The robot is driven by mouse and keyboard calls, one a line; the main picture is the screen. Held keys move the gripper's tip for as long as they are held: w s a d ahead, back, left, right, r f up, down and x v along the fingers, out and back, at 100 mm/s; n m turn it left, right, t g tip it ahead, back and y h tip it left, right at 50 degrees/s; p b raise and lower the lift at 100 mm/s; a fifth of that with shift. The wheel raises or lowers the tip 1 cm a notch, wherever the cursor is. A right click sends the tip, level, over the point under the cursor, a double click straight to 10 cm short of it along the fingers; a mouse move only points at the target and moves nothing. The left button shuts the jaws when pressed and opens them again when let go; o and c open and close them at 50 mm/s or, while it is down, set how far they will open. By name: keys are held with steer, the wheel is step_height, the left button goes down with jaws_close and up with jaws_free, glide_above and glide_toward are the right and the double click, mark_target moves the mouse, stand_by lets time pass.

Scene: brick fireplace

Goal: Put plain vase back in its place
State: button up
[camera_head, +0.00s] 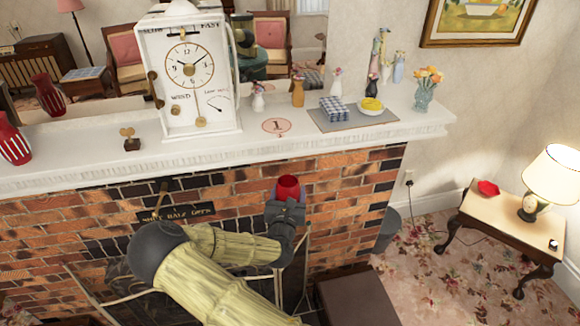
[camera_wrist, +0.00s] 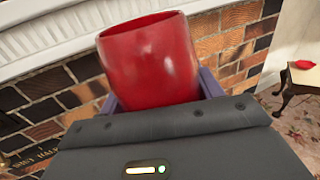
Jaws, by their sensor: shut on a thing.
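The plain red vase (camera_head: 288,186) is held in my gripper (camera_head: 288,196), in front of the brick fireplace and below the mantel's front edge. In the wrist view the vase (camera_wrist: 152,62) fills the upper middle, with its open rim up and slightly tilted. The gripper's purple-grey fingers (camera_wrist: 160,98) close on both sides of its lower part, which is hidden. A round marker with a red "1" (camera_head: 276,126) lies on the white mantel (camera_head: 245,140), just right of the clock and above the vase in the picture.
A white clock (camera_head: 190,75) stands left of the marker. A small white vase (camera_head: 258,97) and an orange vase (camera_head: 297,92) stand behind it. A grey mat (camera_head: 330,119) lies to its right. A red-and-white striped vase (camera_head: 14,145) stands far left.

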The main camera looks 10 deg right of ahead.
steer(key=s+f+n+t+y+b, duration=0.1)
steer(key=s+f+n+y, duration=0.2)
steer(key=f, duration=1.2)
steer(key=s+y, duration=0.3)
steer(key=s, duration=0.1)
steer(key=shift+d+f+n+b, duration=0.15)
steer(key=shift+n+b, duration=0.2)
steer(key=shift+n, duration=0.05)
steer(key=shift+s, duration=0.1)
